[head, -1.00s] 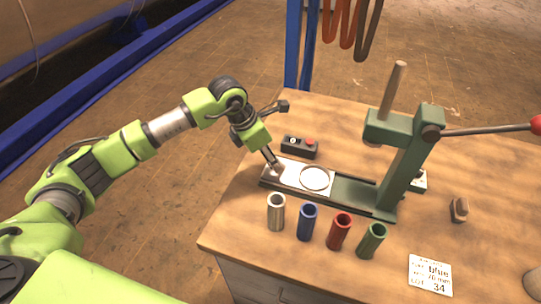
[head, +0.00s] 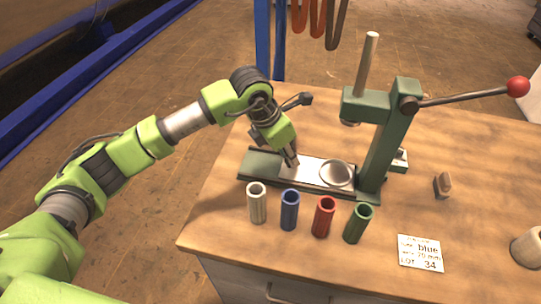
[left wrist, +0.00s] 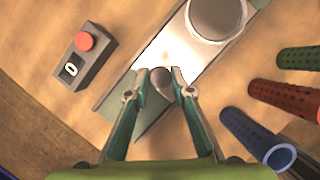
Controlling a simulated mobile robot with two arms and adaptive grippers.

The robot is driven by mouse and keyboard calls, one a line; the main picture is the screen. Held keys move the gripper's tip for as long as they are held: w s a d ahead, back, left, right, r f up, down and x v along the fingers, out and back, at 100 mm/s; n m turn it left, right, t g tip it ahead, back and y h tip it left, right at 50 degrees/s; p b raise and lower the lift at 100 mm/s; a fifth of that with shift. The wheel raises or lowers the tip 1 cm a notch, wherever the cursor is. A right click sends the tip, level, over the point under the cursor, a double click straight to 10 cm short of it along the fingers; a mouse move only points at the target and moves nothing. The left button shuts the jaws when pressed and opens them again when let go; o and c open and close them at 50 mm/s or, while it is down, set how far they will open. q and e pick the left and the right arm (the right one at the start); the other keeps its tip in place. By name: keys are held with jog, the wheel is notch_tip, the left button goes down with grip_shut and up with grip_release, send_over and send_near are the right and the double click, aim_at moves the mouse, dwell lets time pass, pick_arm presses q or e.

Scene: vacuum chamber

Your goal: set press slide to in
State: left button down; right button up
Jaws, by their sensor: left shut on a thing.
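The green press (head: 385,140) stands on the workbench, with a vertical ram rod and a red-knobbed lever. Its pale slide plate (head: 312,174) lies on the green base rail (head: 258,166), with the round nest (head: 336,174) near the press column, roughly below the ram. Bare rail shows at the left end. My left gripper (head: 291,163) is at the slide's left end. In the left wrist view its fingertips (left wrist: 162,76) are closed around a small dark round knob (left wrist: 160,80) on the slide plate (left wrist: 180,55). My right gripper is out of view.
Silver, blue (head: 290,209), red (head: 324,216) and green (head: 357,222) tubes stand in front of the rail. A control box (left wrist: 84,58) with a red button sits beside the rail. A label card (head: 420,253) and a small brown block (head: 443,186) lie to the right.

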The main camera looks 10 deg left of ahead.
pick_arm(q)
jog(key=shift+d, duration=0.15)
jog(key=c, duration=2)
grip_release()
jog(key=shift+c, duration=0.2)
jog(key=shift+o, duration=1.3)
jog(key=shift+d, duration=0.15)
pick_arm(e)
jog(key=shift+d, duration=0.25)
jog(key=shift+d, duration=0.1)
pick_arm(q)
jog(key=v, duration=1.2)
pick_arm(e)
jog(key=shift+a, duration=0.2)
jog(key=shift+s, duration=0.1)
